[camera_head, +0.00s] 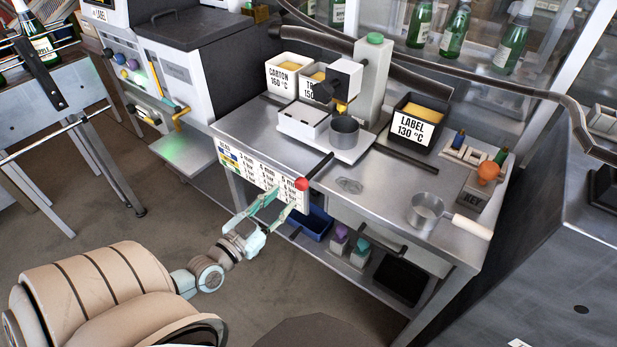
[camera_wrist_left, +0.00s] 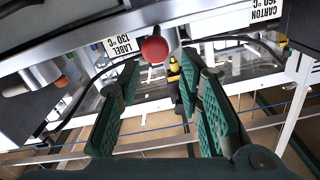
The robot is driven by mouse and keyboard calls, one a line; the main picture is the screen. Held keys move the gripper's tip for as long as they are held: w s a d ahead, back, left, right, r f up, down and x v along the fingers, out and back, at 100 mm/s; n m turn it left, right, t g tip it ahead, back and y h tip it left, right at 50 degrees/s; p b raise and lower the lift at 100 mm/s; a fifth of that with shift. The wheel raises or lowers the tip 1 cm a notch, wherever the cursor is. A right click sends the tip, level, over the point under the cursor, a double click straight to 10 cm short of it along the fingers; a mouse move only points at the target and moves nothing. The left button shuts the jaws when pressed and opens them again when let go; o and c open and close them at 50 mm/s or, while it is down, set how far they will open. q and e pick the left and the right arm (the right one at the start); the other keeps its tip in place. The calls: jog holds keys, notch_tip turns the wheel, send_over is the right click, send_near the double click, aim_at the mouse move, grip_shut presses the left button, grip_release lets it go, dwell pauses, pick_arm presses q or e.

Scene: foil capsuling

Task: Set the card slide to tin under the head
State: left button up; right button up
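A white card (camera_head: 262,172) with rows of text and coloured squares at its left sits along the bench's front edge. A red ball knob (camera_head: 302,184) is at its right end; it also shows in the left wrist view (camera_wrist_left: 155,49). My left gripper (camera_head: 276,196) is in front of the card, its fingers apart and empty. In the wrist view the knob appears near the gap between the green finger pads, with no clear contact. My right gripper is not in view.
Behind the head stand bins marked CARTON (camera_head: 283,77) and a partly hidden 150 °C one. A LABEL bin (camera_head: 416,123) is to the right. A saucepan (camera_head: 425,211) lies at the bench's right front. Blue tray (camera_head: 312,223) and bottles stand on the shelf below.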

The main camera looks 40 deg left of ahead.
aim_at(308, 175)
pick_arm(q)
jog(key=w+b, duration=0.2)
jog(key=w, duration=1)
jog(key=shift+a+b, duration=0.1)
jog(key=shift+b, duration=0.25)
jog(key=shift+a, duration=0.1)
jog(key=shift+c, duration=0.5)
